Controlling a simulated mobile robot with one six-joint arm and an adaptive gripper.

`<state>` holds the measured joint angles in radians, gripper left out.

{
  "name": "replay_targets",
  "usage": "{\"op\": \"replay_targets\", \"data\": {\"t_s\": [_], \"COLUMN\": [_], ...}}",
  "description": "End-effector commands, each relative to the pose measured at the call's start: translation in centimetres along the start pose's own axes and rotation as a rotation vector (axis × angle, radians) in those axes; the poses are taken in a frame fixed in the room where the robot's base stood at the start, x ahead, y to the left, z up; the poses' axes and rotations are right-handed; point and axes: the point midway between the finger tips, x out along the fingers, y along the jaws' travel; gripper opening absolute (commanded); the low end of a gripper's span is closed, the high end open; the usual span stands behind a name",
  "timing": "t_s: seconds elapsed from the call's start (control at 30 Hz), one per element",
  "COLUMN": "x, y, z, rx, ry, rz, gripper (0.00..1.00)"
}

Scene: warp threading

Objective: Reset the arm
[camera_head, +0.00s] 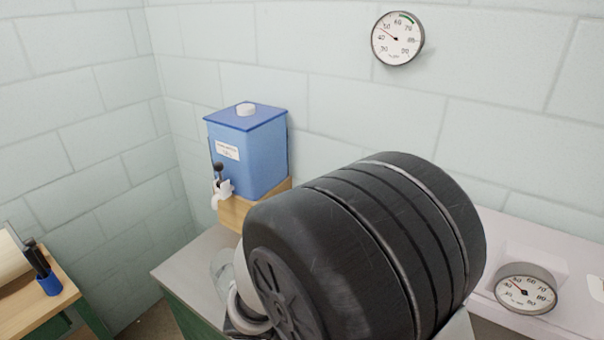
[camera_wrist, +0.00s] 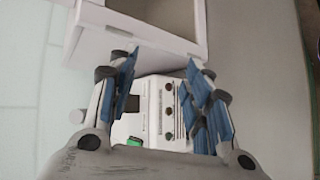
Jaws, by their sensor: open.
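My gripper (camera_wrist: 160,72) shows in the wrist view with its two blue-padded fingers spread apart. No object is held between them. Beyond the fingers is a white device (camera_wrist: 152,105) with a green switch and several dark round features; the fingers partly cover its sides. I cannot tell whether the fingers touch it. In the head view a large black rounded arm part of mine fills the middle and right, and the gripper's fingers cannot be seen there.
A blue tank (camera_head: 262,155) with a tap stands on a wooden block (camera_head: 236,212) on the grey counter (camera_head: 185,262). A round gauge (camera_head: 526,288) stands at right; another gauge (camera_head: 398,38) hangs on the wall. A white open-fronted box (camera_wrist: 145,32) is behind the device.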

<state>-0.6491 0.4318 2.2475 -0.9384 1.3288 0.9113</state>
Motion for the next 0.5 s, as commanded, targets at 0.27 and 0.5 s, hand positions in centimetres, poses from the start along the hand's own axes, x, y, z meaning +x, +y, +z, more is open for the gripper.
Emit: {"op": "replay_targets", "data": {"t_s": [0.27,0.5], "x": [0.3,-1.4], "y": [2.3,3.0], "z": [6.9,10.7], "rx": [0.134,0.282], "ry": [-0.08,0.004], "rz": [-0.407,-0.713], "gripper": [0.45,0.45]}}
